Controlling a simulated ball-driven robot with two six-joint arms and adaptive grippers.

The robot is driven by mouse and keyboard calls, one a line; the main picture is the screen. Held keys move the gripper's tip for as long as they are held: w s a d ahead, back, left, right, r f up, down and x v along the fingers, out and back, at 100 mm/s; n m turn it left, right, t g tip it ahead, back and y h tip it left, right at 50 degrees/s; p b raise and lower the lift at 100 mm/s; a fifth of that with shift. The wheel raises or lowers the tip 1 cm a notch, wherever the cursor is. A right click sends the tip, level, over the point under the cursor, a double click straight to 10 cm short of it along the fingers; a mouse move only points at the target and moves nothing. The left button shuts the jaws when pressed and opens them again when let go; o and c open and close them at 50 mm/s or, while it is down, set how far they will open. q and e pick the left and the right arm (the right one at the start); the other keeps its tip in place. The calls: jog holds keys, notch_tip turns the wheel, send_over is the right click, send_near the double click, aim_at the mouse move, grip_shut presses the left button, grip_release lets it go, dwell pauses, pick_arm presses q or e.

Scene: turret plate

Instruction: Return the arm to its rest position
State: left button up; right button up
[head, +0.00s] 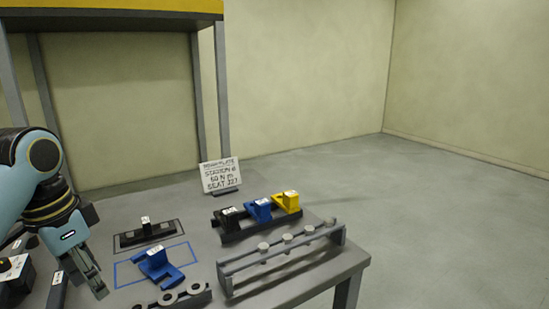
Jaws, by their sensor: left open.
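My left arm comes in from the left edge, and its gripper (84,270) points down over the left part of the grey table (205,248). The gripper is open, and I see nothing held between its fingers. It is left of a blue block-like part (158,266) that lies inside a blue outline on the table. The gripper's exact height above the table is hard to tell. My right gripper is not in view.
A rack holds black (229,212), blue (260,207) and yellow (287,200) parts. A grey rail with several round pegs (288,239) stands at the right. A dark tray (147,235), a row of rings (181,296) and a sign (221,175) stand nearby. Open floor lies right.

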pick_arm(q)
jog(key=s+d+f+n+t+y, duration=0.1)
jog(key=s+f+n, duration=0.15)
jog(key=s, duration=0.85)
jog(key=s+d+f+n+t+y, duration=0.15)
jog(key=s+n, duration=0.25)
jog(key=s, duration=0.6)
notch_tip(320, 180, down, 36)
jog(key=s+a+g+b, duration=0.2)
jog(key=a+b, duration=0.1)
jog(key=b, duration=0.5)
jog(key=s+f+h+b, duration=0.1)
jog(key=s+f+b, duration=0.5)
jog(key=s+f, duration=1.2)
notch_tip(320, 180, down, 3)
jog(key=shift+a+f+g, duration=0.1)
jog(key=shift+a+g, duration=0.15)
jog(key=shift+g, duration=0.1)
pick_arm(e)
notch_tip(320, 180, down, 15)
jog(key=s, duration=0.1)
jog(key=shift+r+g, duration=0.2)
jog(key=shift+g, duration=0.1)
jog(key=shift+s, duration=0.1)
